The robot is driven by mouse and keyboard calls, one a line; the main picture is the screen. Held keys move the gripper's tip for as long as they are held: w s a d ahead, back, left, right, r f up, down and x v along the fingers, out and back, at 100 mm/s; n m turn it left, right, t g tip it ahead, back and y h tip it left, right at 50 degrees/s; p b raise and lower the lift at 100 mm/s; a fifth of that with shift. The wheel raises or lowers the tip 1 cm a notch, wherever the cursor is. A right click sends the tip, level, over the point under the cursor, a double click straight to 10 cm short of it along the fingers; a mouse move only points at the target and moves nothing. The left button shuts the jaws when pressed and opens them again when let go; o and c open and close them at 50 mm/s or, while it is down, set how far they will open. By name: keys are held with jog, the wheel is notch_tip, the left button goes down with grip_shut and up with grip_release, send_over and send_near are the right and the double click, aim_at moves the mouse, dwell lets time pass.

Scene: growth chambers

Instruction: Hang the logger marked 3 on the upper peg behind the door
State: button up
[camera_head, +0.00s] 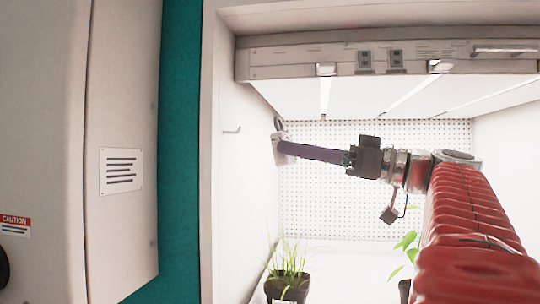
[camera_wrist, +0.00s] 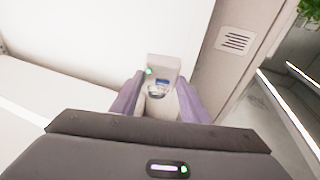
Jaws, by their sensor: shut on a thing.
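My gripper (camera_head: 288,150), with purple fingers, reaches left inside the lit chamber and is shut on a small pale logger (camera_head: 279,143). A dark loop (camera_head: 278,123) shows at the logger's top. In the wrist view the logger (camera_wrist: 163,72) sits between the two fingertips (camera_wrist: 160,98), with a green light and a blue mark on it. I cannot read a number on it. A thin peg (camera_head: 232,131) sticks out of the chamber's left side wall, to the left of the logger and apart from it in the picture. I cannot make out a second peg.
The open chamber door (camera_head: 125,200) stands at the left. A grassy potted plant (camera_head: 288,285) is below my gripper, and a leafy plant (camera_head: 405,250) is beside my arm. A lamp panel (camera_head: 390,60) spans the top. A perforated wall (camera_head: 330,200) closes the back.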

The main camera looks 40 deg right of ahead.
aim_at(273, 153)
jog(key=shift+w+a+f, duration=0.1)
jog(key=shift+w+a, duration=0.15)
jog(key=shift+w, duration=0.4)
jog(key=shift+w+a+f, duration=0.1)
jog(key=shift+w+a, duration=0.15)
jog(key=shift+w, duration=0.4)
jog(key=shift+s+a+r, duration=0.1)
jog(key=shift+s+a, duration=0.1)
jog(key=shift+a, duration=0.25)
jog(key=shift+s+a+r, duration=0.1)
jog(key=shift+s+a, duration=0.1)
jog(key=shift+a, duration=0.2)
jog(key=shift+w+a+f, duration=0.1)
jog(key=shift+w+f, duration=0.1)
jog(key=shift+w, duration=0.5)
jog(key=shift+w+f, duration=0.15)
jog(key=shift+w, duration=0.55)
jog(key=shift+s+a+r, duration=0.15)
jog(key=shift+s+a, duration=0.15)
jog(key=shift+a, duration=0.3)
jog(key=shift+w+a, duration=0.15)
jog(key=shift+a, duration=0.15)
jog(key=shift+w+a+f, duration=0.35)
jog(key=shift+w, duration=0.35)
jog(key=shift+w+a+f, duration=0.35)
jog(key=shift+w, duration=0.3)
